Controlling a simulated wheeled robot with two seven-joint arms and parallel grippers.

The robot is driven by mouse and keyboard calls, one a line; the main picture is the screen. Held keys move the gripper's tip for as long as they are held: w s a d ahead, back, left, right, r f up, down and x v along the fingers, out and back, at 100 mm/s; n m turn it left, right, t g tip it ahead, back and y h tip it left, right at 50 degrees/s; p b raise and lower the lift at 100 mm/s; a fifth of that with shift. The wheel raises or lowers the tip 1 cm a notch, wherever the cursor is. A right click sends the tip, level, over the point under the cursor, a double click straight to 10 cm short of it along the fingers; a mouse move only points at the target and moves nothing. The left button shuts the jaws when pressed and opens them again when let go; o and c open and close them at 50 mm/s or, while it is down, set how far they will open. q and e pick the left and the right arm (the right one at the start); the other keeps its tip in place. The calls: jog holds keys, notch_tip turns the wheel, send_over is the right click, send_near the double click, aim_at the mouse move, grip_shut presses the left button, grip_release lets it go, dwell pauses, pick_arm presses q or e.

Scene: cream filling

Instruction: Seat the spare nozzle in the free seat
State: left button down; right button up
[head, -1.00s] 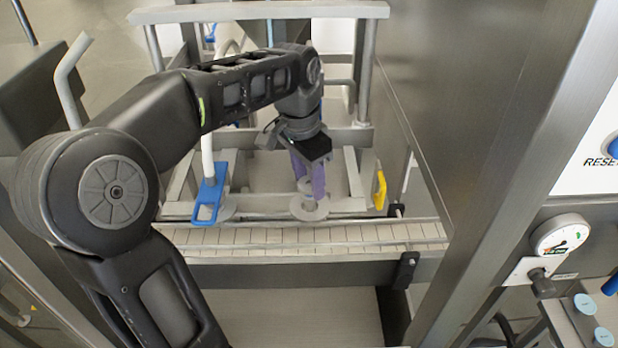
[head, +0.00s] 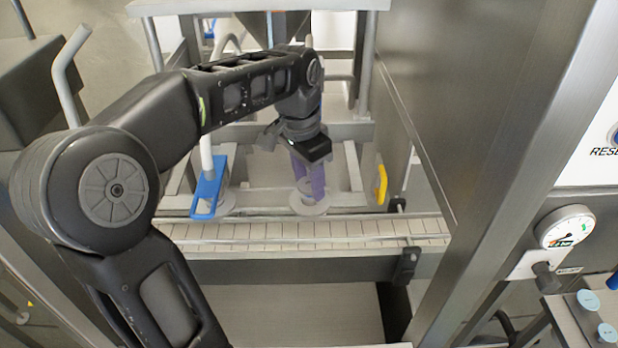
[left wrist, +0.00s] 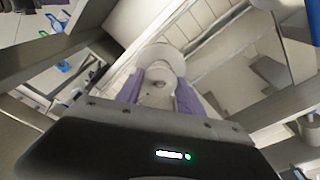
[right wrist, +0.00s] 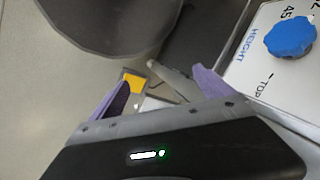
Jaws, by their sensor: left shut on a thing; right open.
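The spare nozzle, a pale piece with a round flange (head: 309,205), is between the purple fingers of my left gripper (head: 309,188). The left wrist view shows the flange (left wrist: 163,58) beyond the fingertips and the nozzle body between the fingers. My left gripper is shut on it, above the frame bar behind the conveyor. The seat under it is hidden, so I cannot tell whether the nozzle touches it. To its left, a blue clamp handle (head: 207,190) sits at another round-flanged nozzle. A yellow handle (head: 381,184) is to the right. My right gripper (right wrist: 163,82) is open and empty.
A slatted conveyor (head: 300,232) with rails runs in front of the nozzles. A tall steel panel (head: 470,110) stands close on the right, with a dial gauge (head: 566,228) beyond it. In the right wrist view, a control panel has a blue knob (right wrist: 290,39).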

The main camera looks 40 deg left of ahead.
pick_arm(q)
jog(key=shift+f, duration=0.35)
dwell(0.3)
jog(key=shift+c, duration=1)
grip_release()
jog(key=shift+r, duration=0.1)
jog(key=shift+r+p, duration=2.7)
jog(key=shift+r, duration=0.75)
